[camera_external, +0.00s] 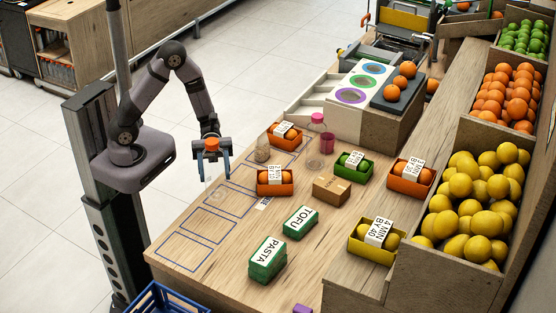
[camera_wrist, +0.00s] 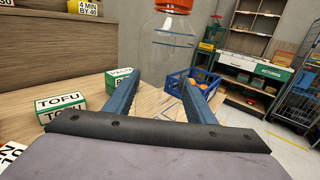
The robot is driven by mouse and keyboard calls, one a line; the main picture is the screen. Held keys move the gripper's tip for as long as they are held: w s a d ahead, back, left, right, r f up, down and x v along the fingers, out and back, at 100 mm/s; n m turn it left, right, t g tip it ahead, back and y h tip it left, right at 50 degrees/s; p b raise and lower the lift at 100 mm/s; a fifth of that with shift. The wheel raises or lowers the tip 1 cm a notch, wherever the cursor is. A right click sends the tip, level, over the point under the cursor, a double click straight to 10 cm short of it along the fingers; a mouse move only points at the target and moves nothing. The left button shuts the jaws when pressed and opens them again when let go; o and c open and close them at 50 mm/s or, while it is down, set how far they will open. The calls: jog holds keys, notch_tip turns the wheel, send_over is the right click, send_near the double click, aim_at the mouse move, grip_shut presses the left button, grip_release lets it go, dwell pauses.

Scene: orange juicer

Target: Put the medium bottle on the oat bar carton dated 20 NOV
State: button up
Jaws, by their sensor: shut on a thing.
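My gripper (camera_external: 211,158) is shut on a clear bottle with an orange cap (camera_external: 212,144), held upright above the left edge of the table. In the wrist view the clear bottle (camera_wrist: 174,48) stands between the blue fingers (camera_wrist: 160,84), its cap cut off at the top.
Green TOFU (camera_external: 300,222) and PASTA (camera_external: 267,259) boxes lie nearer the front. Labelled orange (camera_external: 275,182), green (camera_external: 352,167) and yellow (camera_external: 373,243) crates surround the carton. Blue outlines (camera_external: 208,231) mark the bare left table edge. A blue crate (camera_external: 166,299) stands below the front.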

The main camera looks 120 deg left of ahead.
jog(key=w+a+r+n+t+y+b, duration=0.1)
jog(key=w+a, duration=0.2)
jog(key=w, duration=0.6)
jog(key=w+a+r+n+t+y, duration=0.1)
jog(key=w+a, duration=0.2)
jog(key=w, duration=0.5)
jog(key=w+a+r+n+t+y, duration=0.4)
jog(key=w+a+r+n+y, duration=0.3)
jog(key=w+a, duration=0.45)
jog(key=a+n+y, duration=0.1)
jog(key=a+y, duration=0.4)
jog(key=a, duration=0.3)
jog(key=shift+t, duration=0.3)
jog(key=shift+s+d+f+p, duration=0.2)
jog(key=shift+f+p, duration=0.35)
jog(key=shift+f, duration=2.15)
jog(key=shift+s+d+f+p, duration=0.15)
jog(key=shift+f+p, duration=0.4)
jog(key=shift+f, duration=2.1)
jog(key=shift+a+f, duration=0.1)
jog(key=o, duration=1)
